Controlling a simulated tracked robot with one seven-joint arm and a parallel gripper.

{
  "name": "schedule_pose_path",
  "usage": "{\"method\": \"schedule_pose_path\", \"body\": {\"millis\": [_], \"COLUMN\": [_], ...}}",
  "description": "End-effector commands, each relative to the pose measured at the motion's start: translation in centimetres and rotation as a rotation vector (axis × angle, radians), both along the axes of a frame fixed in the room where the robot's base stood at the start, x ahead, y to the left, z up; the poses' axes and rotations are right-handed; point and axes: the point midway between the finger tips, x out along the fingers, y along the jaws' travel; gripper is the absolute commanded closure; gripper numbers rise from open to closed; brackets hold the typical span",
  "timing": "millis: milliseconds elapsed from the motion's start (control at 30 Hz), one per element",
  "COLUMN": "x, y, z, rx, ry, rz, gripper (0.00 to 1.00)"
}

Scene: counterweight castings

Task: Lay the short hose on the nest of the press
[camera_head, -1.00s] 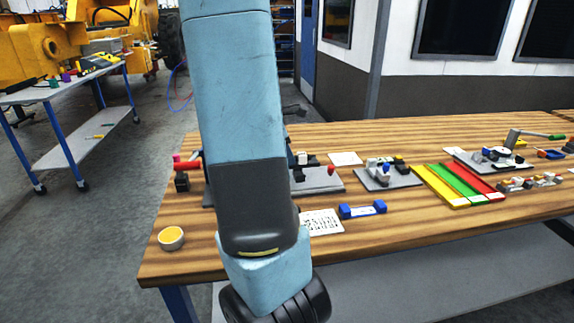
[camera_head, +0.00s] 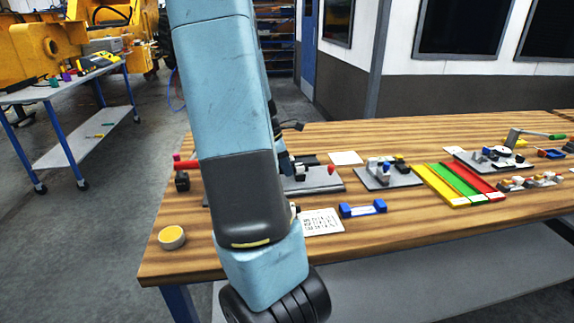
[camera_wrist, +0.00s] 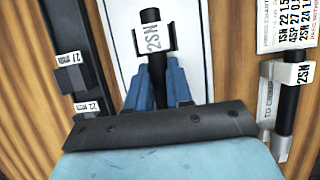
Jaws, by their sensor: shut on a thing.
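In the wrist view a black hose piece with a white "2SN" label (camera_wrist: 152,37) is between the fingers of my gripper (camera_wrist: 158,50). My gripper is shut on it. A lever device with a green handle (camera_head: 543,134) stands at the right. I cannot tell which fixture is the press.
A printed card (camera_head: 322,221), a blue holder (camera_head: 362,209) and a yellow-filled cup (camera_head: 171,237) are near the front. Yellow, green and red strips (camera_head: 460,185) lie right of a small fixture (camera_head: 388,173). In the wrist view, dark labelled pieces (camera_wrist: 289,95) flank the fingers.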

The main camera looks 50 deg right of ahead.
Motion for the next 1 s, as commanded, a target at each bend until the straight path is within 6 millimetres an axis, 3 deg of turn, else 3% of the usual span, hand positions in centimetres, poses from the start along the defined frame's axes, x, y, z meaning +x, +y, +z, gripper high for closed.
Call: {"method": "schedule_pose_path", "body": {"millis": [267, 567, 767, 1000], "x": [0.0, 0.0, 0.4, 1.5], "y": [0.0, -0.1, 0.3, 1.6], "z": [0.0, 0.2, 2.2, 6.5], "rx": [0.000, 0.000, -0.002, -0.001], "ry": [0.000, -0.001, -0.003, -0.005], "rz": [-0.001, -0.002, -0.001, 0.000], "gripper": [0.55, 0.54, 0.54, 0.54]}}
